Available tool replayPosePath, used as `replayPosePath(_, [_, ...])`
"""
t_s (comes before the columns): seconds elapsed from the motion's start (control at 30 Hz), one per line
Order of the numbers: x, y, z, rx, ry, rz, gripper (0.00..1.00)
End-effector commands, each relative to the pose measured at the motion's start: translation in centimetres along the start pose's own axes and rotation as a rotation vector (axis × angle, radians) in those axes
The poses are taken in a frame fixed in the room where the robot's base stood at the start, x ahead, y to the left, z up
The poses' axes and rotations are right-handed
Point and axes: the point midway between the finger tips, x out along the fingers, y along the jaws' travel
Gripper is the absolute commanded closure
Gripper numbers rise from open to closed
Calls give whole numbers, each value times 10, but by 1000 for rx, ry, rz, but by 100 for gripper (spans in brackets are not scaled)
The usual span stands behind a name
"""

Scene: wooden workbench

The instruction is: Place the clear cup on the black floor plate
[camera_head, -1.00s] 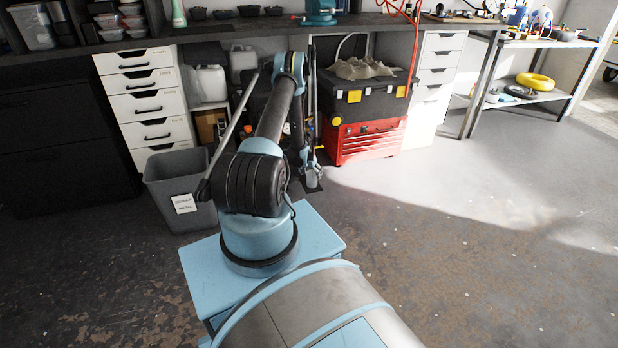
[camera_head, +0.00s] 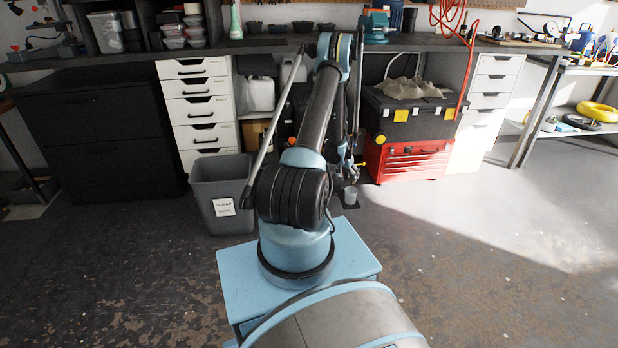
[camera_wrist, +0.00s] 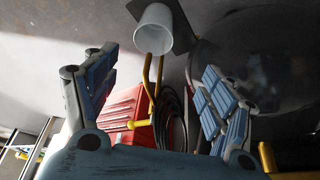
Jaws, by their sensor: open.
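The clear cup (camera_head: 350,195) stands on the floor below my gripper, small in the head view. It shows as a pale, translucent cup (camera_wrist: 154,30) in the wrist view, beyond the fingertips. The black floor plate (camera_head: 357,206) is a dark patch under the cup; a dark corner of the plate (camera_wrist: 182,28) shows beside the cup in the wrist view. The cup appears to stand on the plate, though it hides part of it. My gripper (camera_wrist: 163,66) is open, with its fingers wide apart and nothing between them. The cup is apart from both fingers.
A red tool chest (camera_head: 408,161) with a black toolbox (camera_head: 410,115) on top stands close right of my gripper. A grey bin (camera_head: 221,190) stands to the left. White drawers (camera_head: 197,110) and the workbench (camera_head: 270,42) lie behind. The floor at the right is clear.

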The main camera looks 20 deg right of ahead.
Motion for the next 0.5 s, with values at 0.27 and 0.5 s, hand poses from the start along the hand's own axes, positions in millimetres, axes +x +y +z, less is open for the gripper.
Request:
replayPosePath(0.27, [-98,-40,-7,-91,-18,-29,24])
replayPosePath(0.5, [-183,-67,2,-173,-35,-55,24])
